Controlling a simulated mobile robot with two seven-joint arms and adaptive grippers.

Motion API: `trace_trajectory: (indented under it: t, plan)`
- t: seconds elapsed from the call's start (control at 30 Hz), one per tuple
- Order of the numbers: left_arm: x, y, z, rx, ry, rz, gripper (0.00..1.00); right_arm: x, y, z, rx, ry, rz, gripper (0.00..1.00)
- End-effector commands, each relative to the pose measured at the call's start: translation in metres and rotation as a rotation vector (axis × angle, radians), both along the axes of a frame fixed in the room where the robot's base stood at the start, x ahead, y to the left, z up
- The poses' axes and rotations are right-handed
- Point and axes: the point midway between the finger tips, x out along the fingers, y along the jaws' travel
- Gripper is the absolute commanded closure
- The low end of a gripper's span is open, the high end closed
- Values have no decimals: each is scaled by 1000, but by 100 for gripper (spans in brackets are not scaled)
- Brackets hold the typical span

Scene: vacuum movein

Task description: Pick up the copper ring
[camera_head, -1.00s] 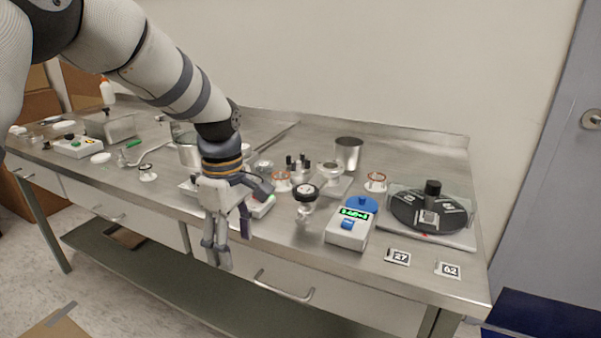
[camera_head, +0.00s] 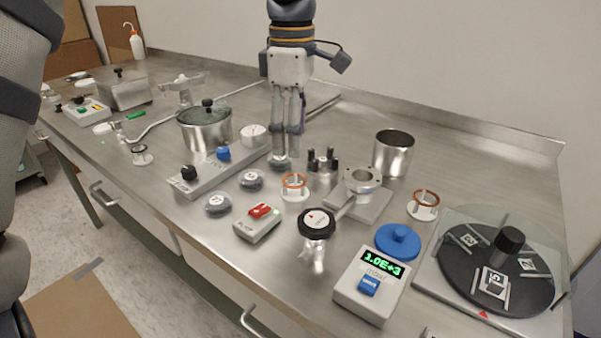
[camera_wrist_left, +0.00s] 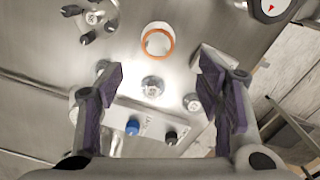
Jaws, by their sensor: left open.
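One copper ring (camera_head: 294,181) sits on a small white holder near the middle of the bench. A second copper ring (camera_head: 427,198) sits on a similar white holder further right. My left gripper (camera_head: 285,155) points down over the bench, a little behind and left of the middle ring in the head view. In the left wrist view, a copper ring (camera_wrist_left: 158,41) on its white holder shows beyond the open purple-padded fingers (camera_wrist_left: 162,80). Nothing is between the fingers. The right gripper is out of view.
A steel cup (camera_head: 392,153), a blue-buttoned readout (camera_head: 370,285) and a black turntable (camera_head: 500,270) are further right.

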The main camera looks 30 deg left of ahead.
Motion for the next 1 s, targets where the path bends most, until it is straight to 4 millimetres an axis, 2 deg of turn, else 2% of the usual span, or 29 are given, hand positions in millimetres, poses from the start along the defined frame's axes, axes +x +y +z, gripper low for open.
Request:
trace_trajectory:
  t: [0.03,0.17,0.43,1.0]
  plan:
    - [0,0,-11,-3,4,1,40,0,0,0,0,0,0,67]
    - [0,0,-27,-2,3,0,40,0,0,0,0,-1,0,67]
    - [1,1,-74,-1,2,-1,40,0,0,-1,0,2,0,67]
    - [1,1,-79,1,-3,-1,40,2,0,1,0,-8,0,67]
